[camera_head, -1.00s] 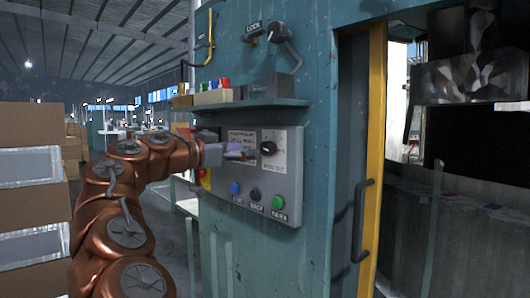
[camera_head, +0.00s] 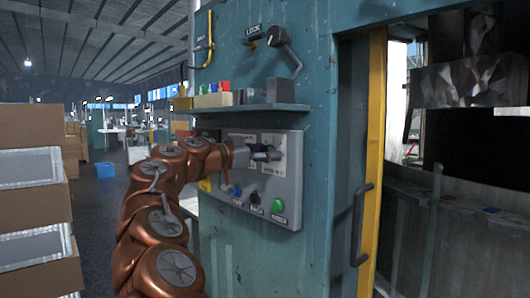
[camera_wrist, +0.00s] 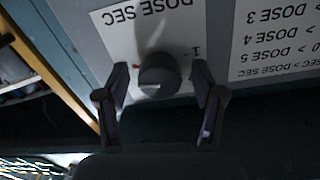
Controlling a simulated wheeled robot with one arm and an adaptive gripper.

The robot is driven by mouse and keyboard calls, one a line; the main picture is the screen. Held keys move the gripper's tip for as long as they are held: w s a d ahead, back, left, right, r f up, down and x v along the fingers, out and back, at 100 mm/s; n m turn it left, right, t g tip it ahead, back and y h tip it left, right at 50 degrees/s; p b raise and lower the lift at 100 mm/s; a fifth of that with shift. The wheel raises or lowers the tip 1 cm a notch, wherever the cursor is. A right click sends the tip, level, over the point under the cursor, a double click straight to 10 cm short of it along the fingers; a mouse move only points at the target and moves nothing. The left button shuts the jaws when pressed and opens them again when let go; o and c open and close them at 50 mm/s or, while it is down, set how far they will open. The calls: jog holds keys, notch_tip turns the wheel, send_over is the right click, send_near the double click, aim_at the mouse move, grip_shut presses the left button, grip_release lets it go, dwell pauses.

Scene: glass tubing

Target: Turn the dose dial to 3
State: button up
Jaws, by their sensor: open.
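The dose dial is a dark round knob (camera_wrist: 160,75) on a white label reading "DOSE SEC", which appears upside down in the wrist view. My gripper (camera_wrist: 160,82) is open, with one finger on each side of the knob and a gap visible at both sides. A small red mark shows by the knob's left side. The number the dial points to cannot be read. In the head view my gripper (camera_head: 272,153) is at the right part of the grey control panel (camera_head: 289,205) and covers the dial.
Blue, black and green buttons, including the green one (camera_head: 278,205), sit below on the panel. A shelf (camera_head: 250,107) with small blocks juts out above it. A lever (camera_head: 284,50) labelled LOCK is higher up. A door handle (camera_head: 361,222) stands to the right.

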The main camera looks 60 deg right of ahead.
jog(key=c, duration=1.1)
jog(key=shift+c, duration=0.2)
